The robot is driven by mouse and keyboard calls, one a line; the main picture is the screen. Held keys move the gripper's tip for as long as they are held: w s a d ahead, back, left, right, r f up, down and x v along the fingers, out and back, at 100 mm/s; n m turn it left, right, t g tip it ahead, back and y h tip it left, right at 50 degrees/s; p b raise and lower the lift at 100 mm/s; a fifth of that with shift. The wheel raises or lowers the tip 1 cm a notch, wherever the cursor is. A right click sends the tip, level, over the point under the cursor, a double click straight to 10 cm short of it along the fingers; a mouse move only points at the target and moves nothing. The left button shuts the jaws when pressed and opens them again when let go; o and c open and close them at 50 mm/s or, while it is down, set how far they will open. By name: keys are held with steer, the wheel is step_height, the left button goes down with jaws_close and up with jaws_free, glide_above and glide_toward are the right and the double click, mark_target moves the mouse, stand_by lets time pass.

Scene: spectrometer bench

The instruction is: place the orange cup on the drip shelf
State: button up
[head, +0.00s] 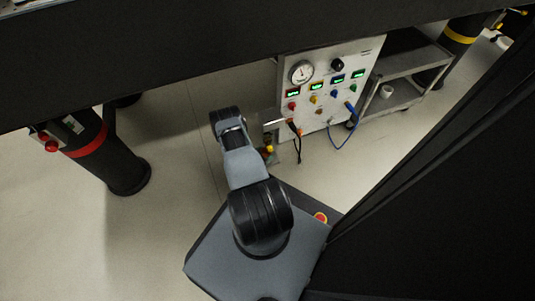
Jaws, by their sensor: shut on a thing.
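I cannot make out an orange cup in the head view. My arm rises from my base and bends at the elbow, and the parts beyond the elbow are hidden behind it or too small to tell. My gripper does not show, so what it holds is not visible. No shelf can be surely told as the drip shelf. A grey cart (415,62) with shelf levels stands at the upper right, and a small white cup (386,91) sits on its lower level.
A white instrument panel (322,84) with a gauge, knobs and hanging cables stands ahead. A dark bench edge (180,45) crosses the top. A black leg with a red band (100,150) stands left. A large dark surface (440,210) fills the right. Floor is clear at left.

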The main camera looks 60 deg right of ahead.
steer(key=shift+r+b+x, duration=0.25)
steer(key=shift+b+x, duration=0.15)
steer(key=shift+x, duration=0.75)
steer(key=shift+f, duration=0.1)
steer(key=shift+f, duration=0.1)
steer(key=o, duration=0.9)
steer(key=shift+f, duration=0.1)
steer(key=shift+a+r, duration=0.15)
steer(key=shift+r, duration=0.2)
steer(key=p+v, duration=0.4)
steer(key=v, duration=0.7)
steer(key=shift+w+a, duration=0.15)
steer(key=shift+a, duration=0.15)
